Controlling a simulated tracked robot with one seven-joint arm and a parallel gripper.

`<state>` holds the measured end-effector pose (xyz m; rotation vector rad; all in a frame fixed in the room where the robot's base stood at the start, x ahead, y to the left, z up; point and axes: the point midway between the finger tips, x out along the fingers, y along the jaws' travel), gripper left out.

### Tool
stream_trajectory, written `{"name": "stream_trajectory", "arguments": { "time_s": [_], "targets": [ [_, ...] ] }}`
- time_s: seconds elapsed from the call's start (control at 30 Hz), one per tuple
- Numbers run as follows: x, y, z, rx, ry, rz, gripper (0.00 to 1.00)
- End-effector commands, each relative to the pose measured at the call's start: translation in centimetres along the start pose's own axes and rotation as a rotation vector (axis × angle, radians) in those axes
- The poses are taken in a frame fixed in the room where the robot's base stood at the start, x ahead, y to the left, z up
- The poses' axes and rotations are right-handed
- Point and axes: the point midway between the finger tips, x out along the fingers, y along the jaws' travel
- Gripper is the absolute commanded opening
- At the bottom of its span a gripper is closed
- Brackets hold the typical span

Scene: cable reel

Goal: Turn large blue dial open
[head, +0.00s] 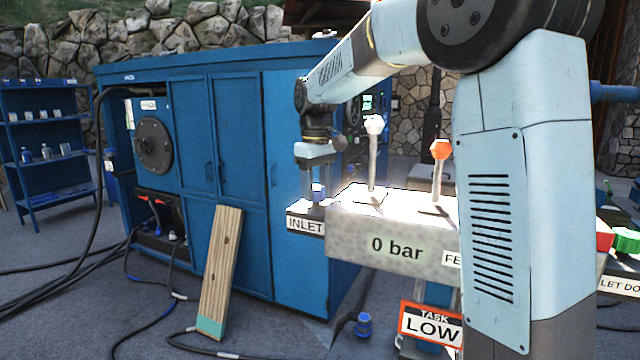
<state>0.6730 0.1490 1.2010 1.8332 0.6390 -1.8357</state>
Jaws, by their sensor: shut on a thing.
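The blue dial (318,189) sits at the left end of the bright control panel (345,233), just above the white INLET label (305,225). Only a small part of it shows between the fingers. My gripper (319,198) points straight down over the dial, with a finger on each side, shut on it. The fingers hide most of the dial, so its turned position cannot be told. The panel front reads "0 bar".
A white-knobbed lever (374,126) and an orange-knobbed lever (439,150) stand on the panel right of my gripper. A green knob (627,240) is at far right. A blue cabinet (235,140) stands behind; a plank (220,270) leans on it. Cables cross the floor.

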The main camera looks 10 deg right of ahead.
Motion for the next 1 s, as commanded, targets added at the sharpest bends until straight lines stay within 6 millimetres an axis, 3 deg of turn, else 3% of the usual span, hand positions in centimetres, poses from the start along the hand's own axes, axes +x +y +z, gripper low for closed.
{"name": "stream_trajectory", "arguments": {
  "time_s": [0.6,1.0],
  "targets": [
    [-0.02,-0.47,-0.31,0.473,0.003,-0.005,0.21],
    [-0.07,-0.37,-0.34,0.609,0.005,-0.004,0.21]
  ]
}}
